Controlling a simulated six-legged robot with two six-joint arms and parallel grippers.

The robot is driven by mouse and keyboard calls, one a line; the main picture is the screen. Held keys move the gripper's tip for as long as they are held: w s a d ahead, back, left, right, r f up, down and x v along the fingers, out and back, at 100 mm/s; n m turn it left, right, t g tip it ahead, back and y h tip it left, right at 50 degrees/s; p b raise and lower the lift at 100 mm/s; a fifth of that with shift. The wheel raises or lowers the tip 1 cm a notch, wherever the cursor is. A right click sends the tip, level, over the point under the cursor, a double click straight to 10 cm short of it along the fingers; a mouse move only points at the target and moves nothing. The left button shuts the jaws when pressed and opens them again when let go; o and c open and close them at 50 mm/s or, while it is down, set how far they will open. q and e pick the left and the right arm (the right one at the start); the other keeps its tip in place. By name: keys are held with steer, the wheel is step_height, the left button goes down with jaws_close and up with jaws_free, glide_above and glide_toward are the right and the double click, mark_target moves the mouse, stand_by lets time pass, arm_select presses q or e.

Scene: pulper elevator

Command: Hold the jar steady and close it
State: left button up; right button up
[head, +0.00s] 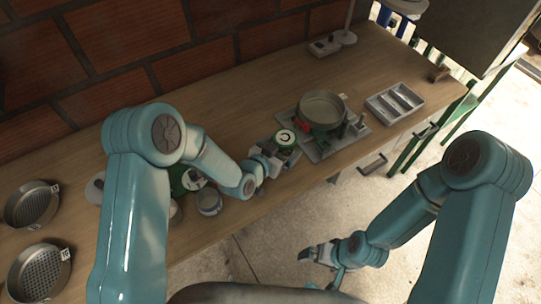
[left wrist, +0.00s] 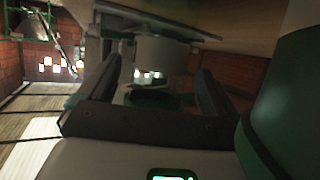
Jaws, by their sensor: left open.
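A small pale round container (head: 209,203), possibly the jar, stands near the table's front edge beside my left forearm; I cannot tell whether it is closed. A green item with a white face (head: 190,179) is partly hidden behind that arm. My left gripper (head: 283,153) is open over the table, right of these. A round green-rimmed piece with a pale top (head: 285,137) shows at it; I cannot tell if it is separate. In the left wrist view the open fingers (left wrist: 152,92) have nothing clearly between them. My right gripper (head: 322,262) hangs beyond the table's front edge, seemingly empty, its jaws unclear.
A grey pan on a green device (head: 322,108) stands on a grey tray, with a compartment tray (head: 394,102) to its right. Two perforated round pans (head: 38,272) lie at the left. A large green cylinder (left wrist: 290,105) is close in the left wrist view. A brick wall backs the table.

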arm_select(q)
steer(key=b+v, duration=0.1)
steer(key=v, duration=0.9)
steer(key=shift+s+b, duration=0.3)
steer(key=shift+b, duration=0.1)
